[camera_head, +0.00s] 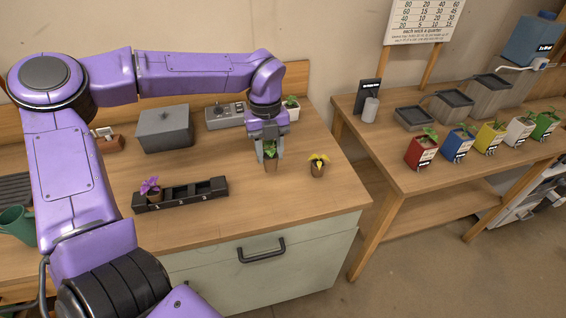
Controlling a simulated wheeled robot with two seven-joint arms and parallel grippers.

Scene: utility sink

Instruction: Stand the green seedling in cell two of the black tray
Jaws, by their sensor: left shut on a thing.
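The green seedling (271,165) is in a small brown pot on the right part of the wooden counter. My left gripper (270,154) comes down on it from above and is shut on it, with a finger on each side. I cannot tell whether the pot touches the counter. The black tray (190,203) lies to the left of it, with its cells in a row and pale numbers on its front. A purple seedling (151,188) stands in the leftmost cell. The other cells look empty. My right gripper is not in view.
A yellow seedling (318,166) stands just right of the green one. Behind are a grey box (164,128), a grey device (226,116) and a white-potted plant (291,107). A green watering can (17,226) is at far left. A side table (400,180) holds several coloured pots.

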